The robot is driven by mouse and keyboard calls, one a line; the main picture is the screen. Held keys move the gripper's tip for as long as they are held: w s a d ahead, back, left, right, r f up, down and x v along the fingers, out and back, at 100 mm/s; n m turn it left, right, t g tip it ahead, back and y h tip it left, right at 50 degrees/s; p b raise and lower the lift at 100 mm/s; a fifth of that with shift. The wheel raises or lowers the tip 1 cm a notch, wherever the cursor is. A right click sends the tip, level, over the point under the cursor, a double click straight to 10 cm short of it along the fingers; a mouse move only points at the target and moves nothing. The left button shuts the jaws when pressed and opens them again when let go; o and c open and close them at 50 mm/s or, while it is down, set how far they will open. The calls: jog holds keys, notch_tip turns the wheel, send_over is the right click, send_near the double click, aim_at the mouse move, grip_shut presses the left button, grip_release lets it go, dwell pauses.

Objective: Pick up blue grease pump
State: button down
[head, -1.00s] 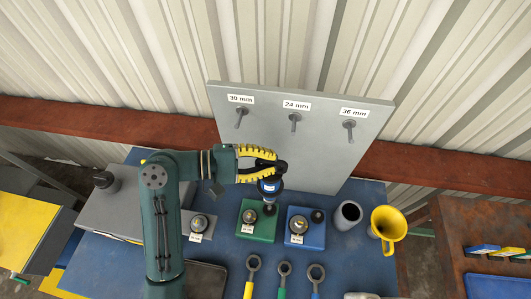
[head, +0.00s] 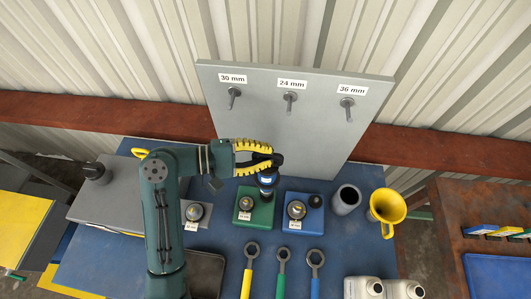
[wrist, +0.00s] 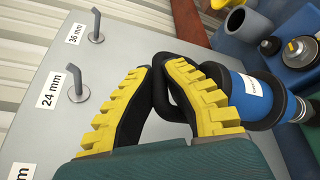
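The blue grease pump (head: 267,181) is a blue cylinder with a black end and a pale label. It hangs below my gripper (head: 278,160), over the back right of a green block (head: 252,221) on the blue bench. In the wrist view, my gripper (wrist: 163,66) has its yellow-padded fingers closed around the black loop handle of the blue pump (wrist: 246,103). The pump's lower end overlaps the green block in the head view, and I cannot tell whether they touch.
A grey board (head: 330,140) with labelled hooks stands behind. A blue block (head: 302,230), grey cup (head: 346,199) and yellow funnel (head: 386,206) lie to the right. Yellow-, green- and blue-handled wrenches (head: 282,277) and white jugs (head: 363,288) are at the front.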

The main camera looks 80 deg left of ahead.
aim_at(266, 169)
jog(key=shift+f+b, duration=2.2)
jog(key=shift+b, duration=0.3)
dwell(0.7)
jog(key=shift+f+b, duration=1.45)
jog(key=shift+f, duration=0.3)
jog(key=shift+r, duration=0.8)
jog(key=shift+r, duration=0.1)
